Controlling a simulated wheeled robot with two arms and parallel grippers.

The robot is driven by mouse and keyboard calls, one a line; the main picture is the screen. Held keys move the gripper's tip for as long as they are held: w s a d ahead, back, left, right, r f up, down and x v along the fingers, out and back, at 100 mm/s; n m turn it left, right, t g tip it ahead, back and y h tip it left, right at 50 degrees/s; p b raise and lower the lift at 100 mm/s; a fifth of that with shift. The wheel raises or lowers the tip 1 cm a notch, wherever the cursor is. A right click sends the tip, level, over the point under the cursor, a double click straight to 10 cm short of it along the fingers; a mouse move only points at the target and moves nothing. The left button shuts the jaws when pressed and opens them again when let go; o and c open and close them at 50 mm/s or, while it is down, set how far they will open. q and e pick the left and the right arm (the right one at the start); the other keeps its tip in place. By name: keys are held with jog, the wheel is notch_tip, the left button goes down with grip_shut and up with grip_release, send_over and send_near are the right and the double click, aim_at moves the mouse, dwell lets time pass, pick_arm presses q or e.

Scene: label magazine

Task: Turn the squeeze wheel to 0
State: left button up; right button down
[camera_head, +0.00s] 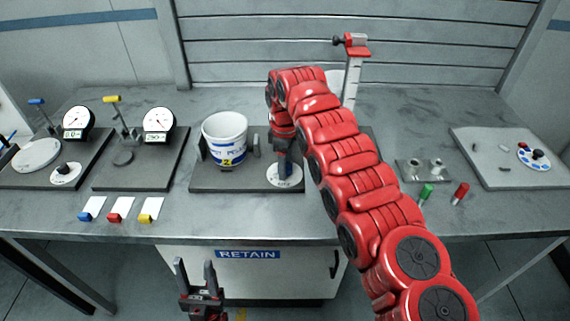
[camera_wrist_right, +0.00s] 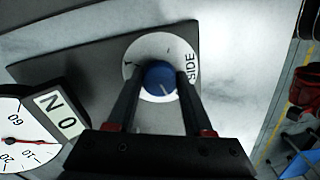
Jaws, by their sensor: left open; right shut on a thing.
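A blue wheel (camera_wrist_right: 159,78) with a white pointer line sits on a round white dial plate (camera_wrist_right: 142,48); the letters "SIDE" show at the plate's right. The pointer line points down and slightly right in the wrist view. My right gripper (camera_wrist_right: 156,85) is shut on the blue wheel, one finger on each side. In the head view my right gripper (camera_head: 284,168) comes down over the dial plate (camera_head: 288,180) and hides most of the wheel. No 0 mark is readable. My left gripper (camera_head: 195,265) is open and empty in front of the table.
A white tub (camera_head: 224,132) stands on the same dark base (camera_head: 205,186), left of the dial, between upright pads. Two gauge stations (camera_head: 78,118) (camera_head: 159,119) stand further left. Red and green cylinders (camera_head: 460,193) (camera_head: 426,193) lie at the right. The front table strip is mostly clear.

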jog(key=shift+n, duration=1.1)
jog(key=shift+c, duration=1.5)
grip_release()
jog(key=shift+r, duration=0.15)
jog(key=shift+r, duration=0.35)
notch_tip(320, 180, up, 6)
jog(key=shift+a+f+p, duration=0.15)
jog(key=shift+f+p, duration=0.1)
jog(key=shift+p, duration=0.85)
notch_tip(320, 180, up, 11)
jog(key=p, duration=1.1)
jog(key=shift+f, duration=0.1)
